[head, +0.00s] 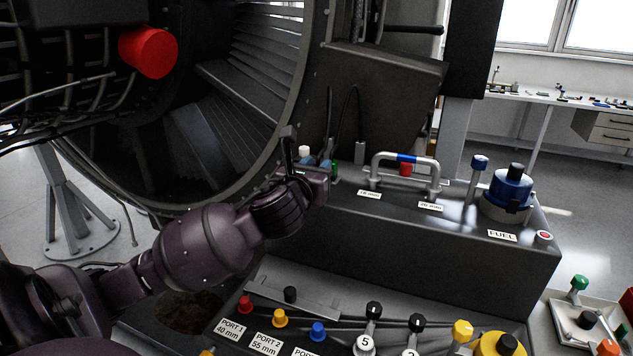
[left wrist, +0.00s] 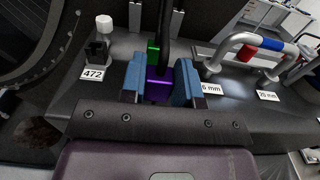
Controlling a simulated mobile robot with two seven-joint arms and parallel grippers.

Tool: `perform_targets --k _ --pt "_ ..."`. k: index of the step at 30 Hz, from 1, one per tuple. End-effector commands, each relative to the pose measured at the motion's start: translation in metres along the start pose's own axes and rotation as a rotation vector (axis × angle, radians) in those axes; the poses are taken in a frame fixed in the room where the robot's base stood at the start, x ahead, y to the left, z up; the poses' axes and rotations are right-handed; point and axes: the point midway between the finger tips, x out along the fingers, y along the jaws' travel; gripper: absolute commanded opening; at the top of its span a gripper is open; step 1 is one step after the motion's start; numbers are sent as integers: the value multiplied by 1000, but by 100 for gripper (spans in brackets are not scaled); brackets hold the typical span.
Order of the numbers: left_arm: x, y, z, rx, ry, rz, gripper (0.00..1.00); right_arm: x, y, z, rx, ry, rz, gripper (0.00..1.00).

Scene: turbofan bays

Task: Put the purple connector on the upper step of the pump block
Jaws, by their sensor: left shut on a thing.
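The purple connector (left wrist: 159,84) sits between the two blue fingertips of my left gripper (left wrist: 161,82), which is shut on it. A black cable rises behind it in the left wrist view. In the head view my left gripper (head: 316,163) is at the back left of the upper step (head: 460,240) of the dark pump block, and the connector is hidden there. I cannot tell whether the connector touches the step. A small green piece (left wrist: 154,51) shows just beyond it and also in the head view (head: 334,168). My right gripper is not in view.
A white-capped fitting stands by label 472 (left wrist: 92,74), left of the gripper. A pipe handle with a blue band (head: 407,158) and a blue fuel cap (head: 511,188) stand to the right. The lower step carries several coloured knobs. The engine casing (head: 300,90) is close behind.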

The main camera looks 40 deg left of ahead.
Motion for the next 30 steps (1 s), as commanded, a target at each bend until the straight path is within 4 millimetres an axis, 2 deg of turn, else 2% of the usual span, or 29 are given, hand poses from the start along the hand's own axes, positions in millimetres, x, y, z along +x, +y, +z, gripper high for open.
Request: perform_targets --k 3,6,17,18,22,23,30 --pt "0 0 -20 -2 4 1 6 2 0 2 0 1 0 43" --pt "0 0 -28 -2 2 0 6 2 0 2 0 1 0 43" --pt "0 0 -30 0 1 0 6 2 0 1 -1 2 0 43" --pt "0 0 -30 0 0 0 32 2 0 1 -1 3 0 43" --pt "0 0 -30 0 0 0 52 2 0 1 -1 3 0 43" --pt "0 0 -30 0 0 0 55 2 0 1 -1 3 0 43" --pt "0 0 -30 0 0 0 55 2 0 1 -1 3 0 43"
